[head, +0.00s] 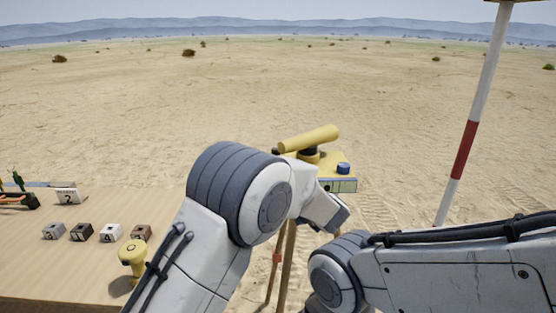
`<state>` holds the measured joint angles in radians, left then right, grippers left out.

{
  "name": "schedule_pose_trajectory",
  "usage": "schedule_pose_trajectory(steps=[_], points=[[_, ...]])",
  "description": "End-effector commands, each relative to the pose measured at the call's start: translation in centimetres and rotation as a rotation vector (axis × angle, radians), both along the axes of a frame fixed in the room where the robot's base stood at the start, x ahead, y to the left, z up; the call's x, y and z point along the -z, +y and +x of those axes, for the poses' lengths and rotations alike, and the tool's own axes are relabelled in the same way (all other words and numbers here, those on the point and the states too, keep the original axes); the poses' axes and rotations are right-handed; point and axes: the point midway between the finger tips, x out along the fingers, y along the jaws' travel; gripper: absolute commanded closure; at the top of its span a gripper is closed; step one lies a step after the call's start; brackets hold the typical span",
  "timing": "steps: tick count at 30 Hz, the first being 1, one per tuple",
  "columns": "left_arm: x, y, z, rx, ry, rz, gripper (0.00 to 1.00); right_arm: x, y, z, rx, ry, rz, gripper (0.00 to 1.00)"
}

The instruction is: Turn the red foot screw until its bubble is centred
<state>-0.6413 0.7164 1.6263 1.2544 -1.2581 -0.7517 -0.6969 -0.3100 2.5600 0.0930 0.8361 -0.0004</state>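A yellow levelling instrument (309,139) with a tube-shaped telescope stands on a wooden tripod (287,262). A blue foot screw (343,168) shows on the right of its yellow base. A pale green panel with marks (342,185) is on the base's front; any bubble in it is too small to make out. I cannot see the red foot screw; my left arm covers the left and front of the base. My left arm's wrist ends just below and in front of the base, and its fingers cannot be made out. My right gripper is not in view; only its arm shows.
A red-and-white pole (465,146) stands at right. Open sand lies behind the tripod.

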Motion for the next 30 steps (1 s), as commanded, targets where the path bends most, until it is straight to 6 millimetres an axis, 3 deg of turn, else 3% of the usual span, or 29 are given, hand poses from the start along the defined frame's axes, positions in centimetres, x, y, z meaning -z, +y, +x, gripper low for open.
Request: schedule_pose_trajectory(steps=[16,17,19,30], points=[[-0.36,0.02,0.11,-0.026,-0.009,-0.001,1.0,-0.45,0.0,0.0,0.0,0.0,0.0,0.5],[-0.37,0.03,0.12,-0.026,-0.01,-0.001,0.52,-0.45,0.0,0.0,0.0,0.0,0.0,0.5],[-0.35,0.03,0.11,-0.026,-0.009,-0.001,0.26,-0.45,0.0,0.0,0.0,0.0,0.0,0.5],[-0.19,-0.05,-0.04,-0.027,-0.004,-0.001,0.26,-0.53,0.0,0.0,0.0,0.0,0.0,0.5]])
